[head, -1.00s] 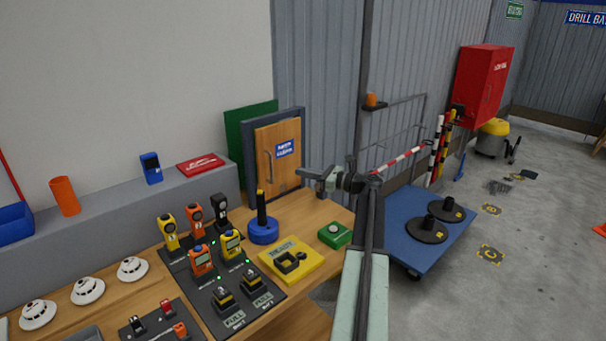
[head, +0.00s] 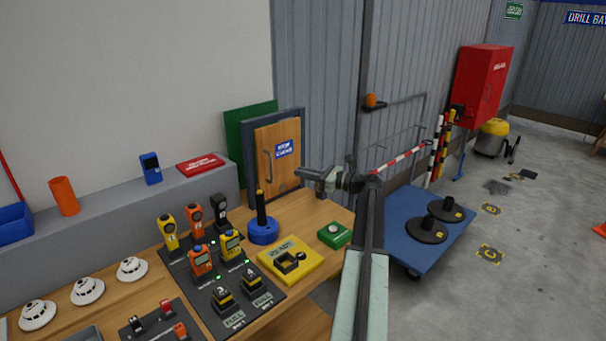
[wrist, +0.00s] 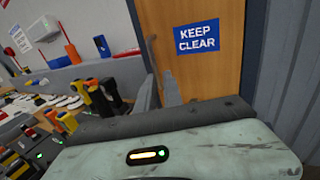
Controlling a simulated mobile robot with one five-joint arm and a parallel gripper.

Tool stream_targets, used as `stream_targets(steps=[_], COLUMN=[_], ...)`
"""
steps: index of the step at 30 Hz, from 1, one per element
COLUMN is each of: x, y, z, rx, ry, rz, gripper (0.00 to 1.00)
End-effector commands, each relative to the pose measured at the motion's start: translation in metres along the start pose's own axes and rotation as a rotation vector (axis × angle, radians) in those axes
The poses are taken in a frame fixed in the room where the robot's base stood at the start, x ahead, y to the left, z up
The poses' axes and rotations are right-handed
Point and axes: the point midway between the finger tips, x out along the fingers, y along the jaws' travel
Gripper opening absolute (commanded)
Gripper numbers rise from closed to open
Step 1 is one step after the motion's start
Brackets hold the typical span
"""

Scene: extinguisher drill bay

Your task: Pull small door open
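The small wooden door (head: 286,163) stands closed in a dark frame at the back of the workbench, with a blue "KEEP CLEAR" sign and an upright bar handle (head: 269,166) on its left side. The door also fills the upper middle of the wrist view (wrist: 210,75). My gripper (head: 309,178) is in front of the door's lower right in the head view, with the handle left of it. Two grey fingers with a gap between them show in the wrist view (wrist: 158,90). They look open and empty. Their distance to the handle is unclear.
A blue stand with a black post (head: 263,230), a yellow block (head: 305,272) and a green button box (head: 334,235) stand on the bench before the door. Several handheld detectors sit in a dark rack to the left. A blue cart (head: 395,250) is right of the bench.

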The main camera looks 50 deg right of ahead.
Motion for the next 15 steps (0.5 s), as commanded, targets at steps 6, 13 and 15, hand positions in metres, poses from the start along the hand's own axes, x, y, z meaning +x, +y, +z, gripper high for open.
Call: stream_targets(steps=[6,13,15], x=[0.0,-0.006,-0.018], y=[0.0,0.0,0.0], z=[0.0,0.0,0.0], rx=[0.0,0.0,0.0], ry=[0.0,0.0,0.0], rz=[0.0,-0.001,-0.003], gripper=[0.32,0.32,0.32])
